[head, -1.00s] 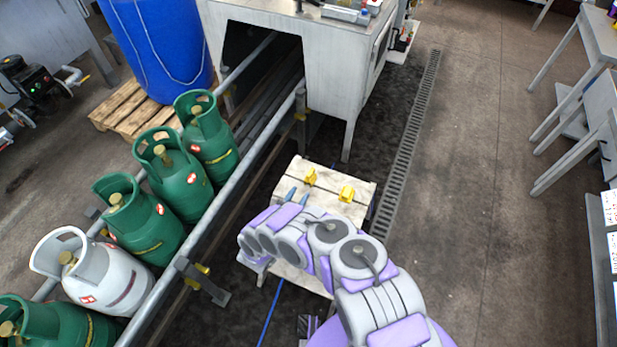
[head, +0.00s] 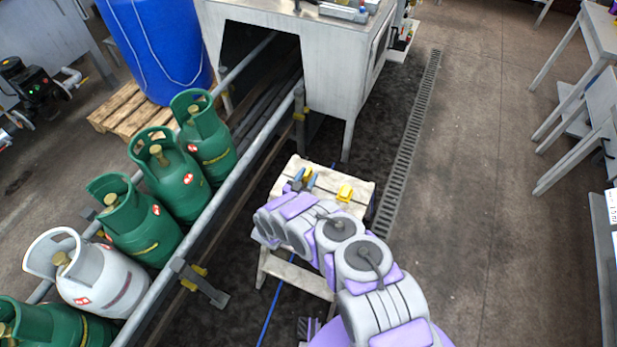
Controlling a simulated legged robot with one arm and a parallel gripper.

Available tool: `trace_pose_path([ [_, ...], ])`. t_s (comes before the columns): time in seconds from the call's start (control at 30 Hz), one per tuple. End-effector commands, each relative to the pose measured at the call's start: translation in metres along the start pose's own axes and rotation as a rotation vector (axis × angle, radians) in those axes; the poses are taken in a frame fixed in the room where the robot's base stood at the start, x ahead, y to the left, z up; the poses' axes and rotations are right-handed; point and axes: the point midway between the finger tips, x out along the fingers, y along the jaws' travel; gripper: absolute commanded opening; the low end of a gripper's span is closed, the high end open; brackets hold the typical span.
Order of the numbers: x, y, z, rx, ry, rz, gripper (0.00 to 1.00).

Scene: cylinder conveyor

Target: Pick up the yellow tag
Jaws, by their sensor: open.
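Two small yellow tags lie on the top of a small pale wooden stand (head: 353,210). The left yellow tag (head: 307,172) is partly hidden by the fingers of my gripper (head: 305,177). My gripper is open, its blue-grey fingertips on either side of that tag as seen from here. I cannot tell whether they touch it. The right yellow tag (head: 345,192) is in plain view, a short way to the right of the fingers.
A conveyor with a metal rail (head: 232,167) runs along the left, carrying green gas cylinders (head: 180,176) and one white cylinder (head: 98,278). It leads into a grey metal housing (head: 318,55) behind the stand.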

Motion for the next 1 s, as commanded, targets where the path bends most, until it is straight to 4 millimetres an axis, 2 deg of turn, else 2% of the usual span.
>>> trace_pose_path([
  [0.07, -0.0008, -0.0014, 0.0, -0.001, 0.001, -0.001, 0.43],
  [0.5, -0.0008, -0.0009, 0.0003, 0.0, 0.0, -0.001, 0.01],
  [1.0, -0.0012, -0.0019, -0.0058, -0.001, 0.001, -0.001, 0.0],
])
